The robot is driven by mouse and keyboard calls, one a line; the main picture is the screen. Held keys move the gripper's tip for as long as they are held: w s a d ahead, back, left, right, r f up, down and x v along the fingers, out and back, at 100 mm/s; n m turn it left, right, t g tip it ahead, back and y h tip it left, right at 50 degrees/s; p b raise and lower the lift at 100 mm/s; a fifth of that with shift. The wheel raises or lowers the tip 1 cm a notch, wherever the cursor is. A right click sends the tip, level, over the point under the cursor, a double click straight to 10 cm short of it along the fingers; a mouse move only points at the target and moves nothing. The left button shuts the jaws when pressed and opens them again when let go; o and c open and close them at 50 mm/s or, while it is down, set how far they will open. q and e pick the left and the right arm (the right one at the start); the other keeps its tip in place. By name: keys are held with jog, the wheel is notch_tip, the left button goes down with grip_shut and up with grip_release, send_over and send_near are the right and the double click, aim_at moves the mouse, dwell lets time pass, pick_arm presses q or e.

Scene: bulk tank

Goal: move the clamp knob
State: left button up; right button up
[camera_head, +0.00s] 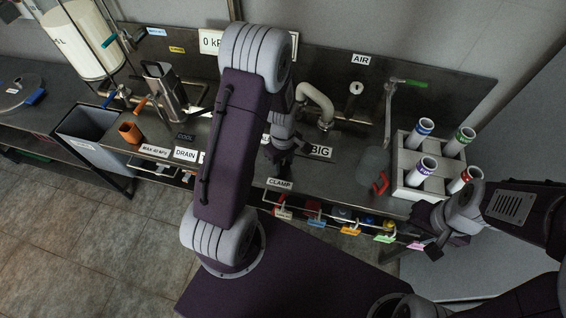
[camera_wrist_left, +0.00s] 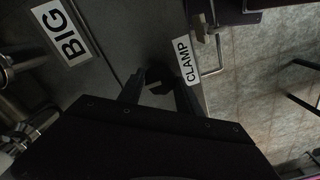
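My left gripper (camera_head: 280,160) is low over the counter just behind the CLAMP label (camera_head: 280,184). In the left wrist view its two dark fingers (camera_wrist_left: 160,92) stand apart, so it is open. A dark rounded shape (camera_wrist_left: 158,76) shows between and beyond the fingertips, beside the CLAMP label (camera_wrist_left: 187,60); it may be the clamp knob, but dark on dark I cannot tell for sure, nor whether the fingers touch it. In the head view the gripper hides this spot. My right gripper (camera_head: 438,222) is at the counter's right front; its fingers are unclear.
The BIG label (camera_head: 320,152) and a curved pipe (camera_head: 318,104) stand close right of my left gripper. Several coloured tags (camera_head: 348,229) hang along the front edge. A rack (camera_head: 408,160) with capped tubes and a red-handled jug (camera_head: 373,163) stand at right.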

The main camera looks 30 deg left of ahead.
pick_arm(q)
grip_shut()
jog(key=c, duration=0.7)
grip_release()
jog(key=c, duration=0.7)
grip_release()
jog(key=m+p, duration=0.1)
jog(key=m, duration=0.2)
jog(key=shift+r, duration=0.1)
jog(key=c, duration=0.7)
grip_release()
jog(key=m+p, duration=0.1)
jog(key=m, duration=0.3)
jog(key=shift+w+m, duration=0.1)
jog(key=shift+m, duration=0.2)
jog(key=c, duration=0.7)
grip_release()
jog(key=m+p, duration=0.1)
jog(key=m, duration=0.2)
jog(key=shift+m, duration=0.3)
jog(key=c, duration=0.7)
grip_release()
jog(key=shift+m+p, duration=0.35)
jog(key=shift+m, duration=1.45)
jog(key=c, duration=0.7)
grip_release()
jog(key=c, duration=0.7)
grip_release()
jog(key=shift+w, duration=0.1)
